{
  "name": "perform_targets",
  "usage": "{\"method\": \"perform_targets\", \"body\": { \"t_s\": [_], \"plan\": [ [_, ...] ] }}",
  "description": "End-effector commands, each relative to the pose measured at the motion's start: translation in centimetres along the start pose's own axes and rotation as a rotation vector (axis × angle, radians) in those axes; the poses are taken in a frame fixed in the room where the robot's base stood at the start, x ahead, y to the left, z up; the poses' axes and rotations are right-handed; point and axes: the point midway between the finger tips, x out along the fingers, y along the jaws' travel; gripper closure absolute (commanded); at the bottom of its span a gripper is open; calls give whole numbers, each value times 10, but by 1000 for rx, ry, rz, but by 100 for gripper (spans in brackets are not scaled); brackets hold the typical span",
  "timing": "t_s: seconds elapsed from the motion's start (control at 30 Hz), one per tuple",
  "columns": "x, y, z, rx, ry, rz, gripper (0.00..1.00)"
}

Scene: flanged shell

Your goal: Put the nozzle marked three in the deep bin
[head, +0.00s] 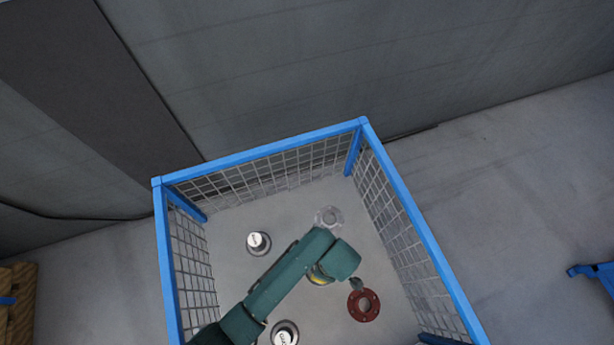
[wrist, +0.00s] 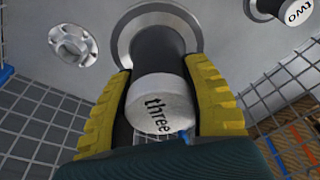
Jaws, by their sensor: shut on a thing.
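The nozzle marked three (wrist: 163,105) has a white cap reading "three", a black neck and a wide grey flange. In the wrist view my gripper (wrist: 160,75) is shut on it, with one yellow finger on each side of it. I cannot tell whether its flange touches the floor. In the head view my gripper (head: 320,275) is down inside a blue-framed mesh bin (head: 262,150), mostly covered by my green arm, which hides the held nozzle. No label shows whether this mesh bin is the deep bin.
A nozzle marked two (wrist: 292,10) is at the wrist view's top right. In the head view, white-capped nozzles stand at left (head: 258,242) and at the bottom (head: 284,333). A pale flange (head: 329,217) and a red flange (head: 363,305) lie nearby. Mesh walls surround my arm.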

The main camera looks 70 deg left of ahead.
Motion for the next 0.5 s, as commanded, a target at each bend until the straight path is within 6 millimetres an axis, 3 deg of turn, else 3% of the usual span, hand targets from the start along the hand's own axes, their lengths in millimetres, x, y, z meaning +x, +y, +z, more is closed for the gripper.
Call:
{"method": "perform_targets", "body": {
  "t_s": [0.03,0.2,0.33,0.5],
  "plan": [
    [26,-3,-7,-124,-2,-17,92],
    [64,-16,-26,-478,-4,-69,92],
    [78,-23,-34,-637,-6,-92,92],
    [91,-25,-36,-699,-6,-101,92]
  ]
}}
